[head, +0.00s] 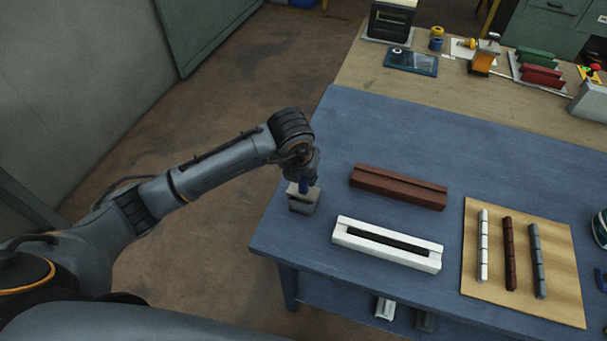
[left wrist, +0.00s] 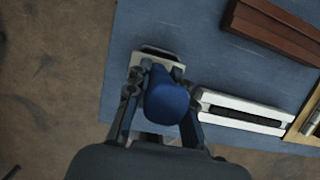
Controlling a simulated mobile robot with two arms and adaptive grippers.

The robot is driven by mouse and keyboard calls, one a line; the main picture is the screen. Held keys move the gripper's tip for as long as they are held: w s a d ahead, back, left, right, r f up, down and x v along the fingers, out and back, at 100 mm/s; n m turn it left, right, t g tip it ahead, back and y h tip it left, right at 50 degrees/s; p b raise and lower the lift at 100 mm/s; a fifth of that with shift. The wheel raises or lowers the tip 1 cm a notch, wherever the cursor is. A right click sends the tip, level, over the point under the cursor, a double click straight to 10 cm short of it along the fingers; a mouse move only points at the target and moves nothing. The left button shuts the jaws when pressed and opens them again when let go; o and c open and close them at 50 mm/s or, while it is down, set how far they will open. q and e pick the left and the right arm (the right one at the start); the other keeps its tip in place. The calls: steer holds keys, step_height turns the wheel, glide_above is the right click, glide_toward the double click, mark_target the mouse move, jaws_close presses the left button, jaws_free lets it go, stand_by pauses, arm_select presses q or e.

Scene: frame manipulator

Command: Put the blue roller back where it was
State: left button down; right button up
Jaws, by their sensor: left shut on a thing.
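The blue roller (left wrist: 167,97) is between the fingers of my left gripper (left wrist: 160,84), which is shut on it. In the head view the roller is a small blue piece (head: 305,187) under my left wrist, mostly hidden by the gripper. Right below it is a small grey block or stand (head: 302,203) near the left edge of the blue table (head: 420,150). The stand also shows behind the roller in the left wrist view (left wrist: 157,57). I cannot tell whether the roller touches the stand. My right gripper is not in view.
A white slotted frame (head: 387,243) and a brown frame (head: 398,187) lie right of the stand. A tan board (head: 560,297) with white, brown and grey segmented bars lies further right. The table's back left is clear. A wooden bench with tools stands behind.

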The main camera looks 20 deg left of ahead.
arm_select(q)
steer(key=c, duration=1.2)
jaws_free()
steer(key=shift+o, duration=0.2)
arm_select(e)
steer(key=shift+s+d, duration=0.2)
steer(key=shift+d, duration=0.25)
arm_select(q)
steer(key=shift+r, duration=0.55)
steer(key=b+v, duration=0.2)
steer(key=v, duration=0.9)
steer(key=shift+s, duration=0.2)
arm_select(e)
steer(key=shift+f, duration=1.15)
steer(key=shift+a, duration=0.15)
